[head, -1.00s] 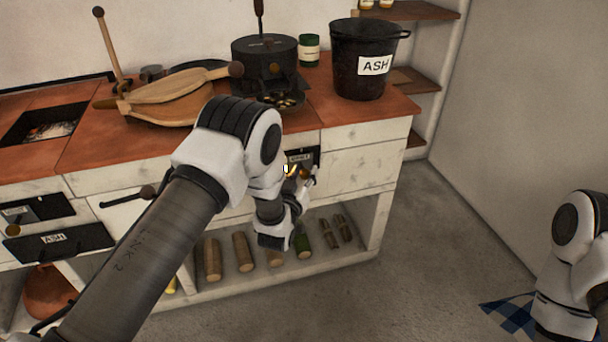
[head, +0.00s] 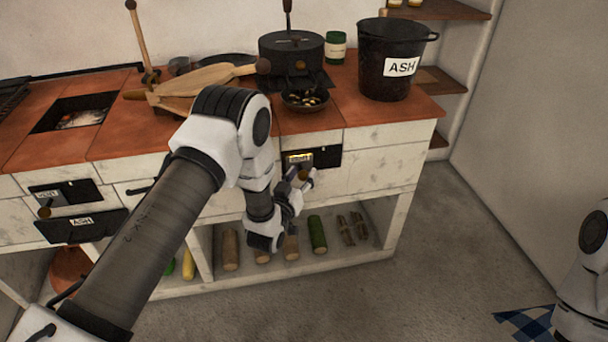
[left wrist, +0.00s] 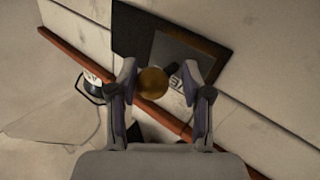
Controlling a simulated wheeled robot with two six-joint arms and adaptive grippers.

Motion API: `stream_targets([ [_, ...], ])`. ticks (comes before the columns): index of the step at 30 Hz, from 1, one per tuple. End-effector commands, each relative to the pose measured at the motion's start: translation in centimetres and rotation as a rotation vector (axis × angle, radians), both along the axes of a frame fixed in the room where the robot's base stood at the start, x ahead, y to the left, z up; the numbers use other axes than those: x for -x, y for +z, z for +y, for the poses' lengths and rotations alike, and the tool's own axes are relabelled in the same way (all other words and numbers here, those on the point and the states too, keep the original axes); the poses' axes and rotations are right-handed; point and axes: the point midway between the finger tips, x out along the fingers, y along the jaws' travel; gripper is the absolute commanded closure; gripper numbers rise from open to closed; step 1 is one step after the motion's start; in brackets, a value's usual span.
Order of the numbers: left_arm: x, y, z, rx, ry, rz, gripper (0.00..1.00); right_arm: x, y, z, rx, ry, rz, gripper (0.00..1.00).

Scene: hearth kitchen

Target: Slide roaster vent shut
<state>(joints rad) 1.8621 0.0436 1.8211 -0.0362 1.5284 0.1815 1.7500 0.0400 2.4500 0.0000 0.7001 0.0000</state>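The roaster vent is a black plate (head: 328,156) on the white cabinet front, below the counter edge. A yellow glow and a small label show at its left part. In the left wrist view, the vent has a black frame (left wrist: 132,30), a grey panel and a round brass knob (left wrist: 153,82). My left gripper (head: 301,176) is at the vent's lower side. In the left wrist view its two fingers (left wrist: 160,75) are apart, with the knob between them in the picture; I cannot tell whether they touch it. My right gripper is out of view.
The roaster drum (head: 291,48) and a pan (head: 305,101) stand on the red counter, with the ash bucket (head: 385,85) to their right. Another vent plate (head: 65,192) and an ash drawer (head: 80,226) are at left. Logs (head: 317,234) lie on the shelf below.

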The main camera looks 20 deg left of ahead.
Motion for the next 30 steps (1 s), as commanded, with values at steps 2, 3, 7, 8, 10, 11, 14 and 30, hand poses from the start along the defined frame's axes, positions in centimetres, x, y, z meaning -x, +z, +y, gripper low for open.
stream_targets([
  [2,0.0,0.0,0.0,0.000,0.000,0.000,0.51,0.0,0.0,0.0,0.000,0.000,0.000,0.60],
  [3,0.0,0.0,0.0,0.000,0.000,-0.001,0.51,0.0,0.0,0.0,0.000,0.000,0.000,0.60],
  [7,0.0,0.0,0.0,0.000,0.000,0.000,0.51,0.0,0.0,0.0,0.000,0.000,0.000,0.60],
  [8,0.2,0.0,0.0,0.000,0.000,0.000,0.51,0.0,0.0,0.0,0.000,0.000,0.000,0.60],
  [10,0.8,0.0,0.0,0.000,0.000,0.001,0.51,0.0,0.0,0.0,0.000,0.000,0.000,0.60],
  [11,1.3,0.0,0.0,0.000,0.000,0.002,0.51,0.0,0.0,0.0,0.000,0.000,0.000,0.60],
  [14,3.4,-0.1,0.0,0.001,0.000,0.004,0.51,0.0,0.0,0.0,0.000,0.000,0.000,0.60],
  [30,12.1,0.0,0.0,0.001,0.001,0.000,0.51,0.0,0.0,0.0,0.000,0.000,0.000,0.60],
])
